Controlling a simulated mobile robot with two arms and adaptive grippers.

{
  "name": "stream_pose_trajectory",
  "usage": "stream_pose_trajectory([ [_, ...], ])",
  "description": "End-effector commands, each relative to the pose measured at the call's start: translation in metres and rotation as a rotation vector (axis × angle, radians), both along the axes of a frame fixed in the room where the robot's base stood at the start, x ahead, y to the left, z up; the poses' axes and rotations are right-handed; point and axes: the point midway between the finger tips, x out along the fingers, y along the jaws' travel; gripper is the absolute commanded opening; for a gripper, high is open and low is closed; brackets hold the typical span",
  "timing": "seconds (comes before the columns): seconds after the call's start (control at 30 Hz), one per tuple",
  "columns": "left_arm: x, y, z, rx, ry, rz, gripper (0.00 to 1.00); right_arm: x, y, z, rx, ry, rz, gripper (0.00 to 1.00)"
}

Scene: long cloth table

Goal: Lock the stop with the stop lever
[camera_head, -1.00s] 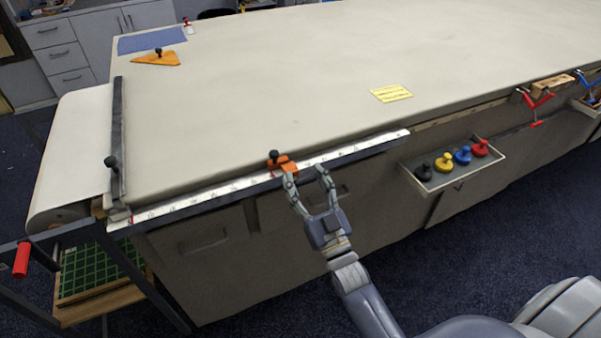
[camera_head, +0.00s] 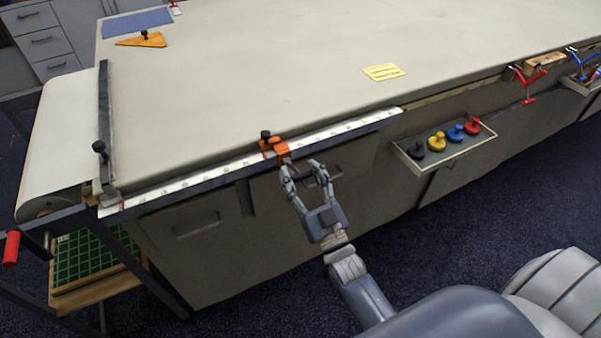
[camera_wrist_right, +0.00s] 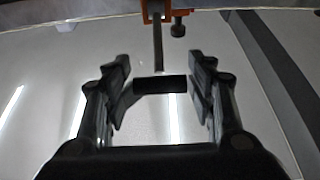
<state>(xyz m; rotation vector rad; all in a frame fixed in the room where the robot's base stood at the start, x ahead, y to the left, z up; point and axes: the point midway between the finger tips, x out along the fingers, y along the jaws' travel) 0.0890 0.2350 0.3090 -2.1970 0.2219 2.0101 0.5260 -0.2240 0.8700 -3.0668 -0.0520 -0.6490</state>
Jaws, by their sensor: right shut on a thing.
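The orange stop (camera_head: 268,146) with a black knob sits on the white ruler rail along the table's front edge. An orange part hangs over the rail's front. In the right wrist view the stop (camera_wrist_right: 153,14) is at the top, and the stop lever (camera_wrist_right: 160,85) shows as a thin rod with a dark cross-grip at its end. My right gripper (camera_head: 303,170) is just in front of and below the stop, with its fingers on either side of the grip and shut on it. My left gripper is not in view.
The scale rail (camera_head: 200,178) runs along the front edge. A dark straightedge (camera_head: 104,130) with a black knob lies at the table's left end. A tray (camera_head: 445,152) with several coloured knobbed weights hangs at the right. The tabletop behind the stop is clear.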

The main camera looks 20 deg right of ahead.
Motion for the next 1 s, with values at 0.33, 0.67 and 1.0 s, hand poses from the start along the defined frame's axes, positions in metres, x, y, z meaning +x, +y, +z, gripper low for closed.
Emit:
stream_pose_trajectory([
  [0.33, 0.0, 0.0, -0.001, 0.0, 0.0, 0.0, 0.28, -0.003, 0.0, -0.011, 0.002, 0.022, 0.001, 0.74],
  [0.67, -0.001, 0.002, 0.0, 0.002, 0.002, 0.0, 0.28, -0.002, 0.0, -0.006, 0.001, 0.012, 0.0, 0.74],
  [1.0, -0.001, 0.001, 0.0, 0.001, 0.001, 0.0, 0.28, -0.042, -0.002, -0.024, 0.0, 0.018, 0.0, 0.74],
])
